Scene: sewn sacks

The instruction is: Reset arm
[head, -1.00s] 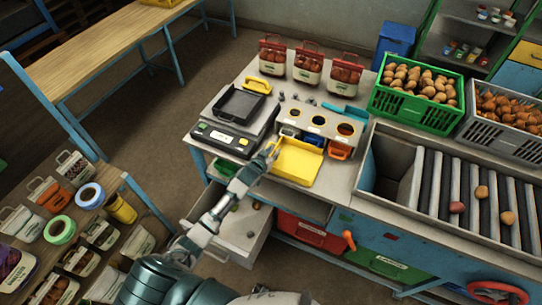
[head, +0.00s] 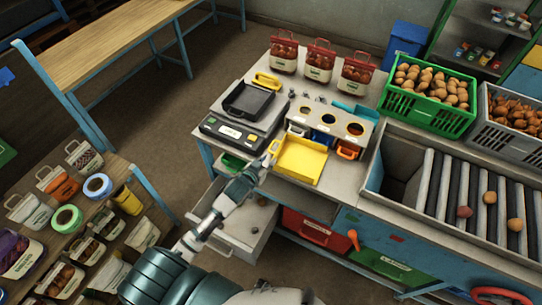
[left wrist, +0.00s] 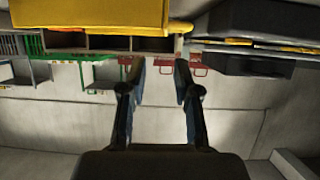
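My left gripper (head: 270,157) is by the front of the workbench, just left of the yellow tray (head: 301,160). In the left wrist view its two fingers (left wrist: 159,68) stand apart with nothing between them, so it is open and empty. A large yellow surface (left wrist: 90,14), apparently the tray, fills the top left of that view, beyond the fingertips. Whether the gripper touches the tray cannot be told. My right gripper is not in view.
A black scale (head: 240,122) stands left of the tray. Sacks (head: 320,60) line the back. A green crate (head: 428,93) of potatoes and a roller conveyor (head: 475,195) are right. An open drawer (head: 240,225) sits below my arm. A sack table (head: 75,215) is left.

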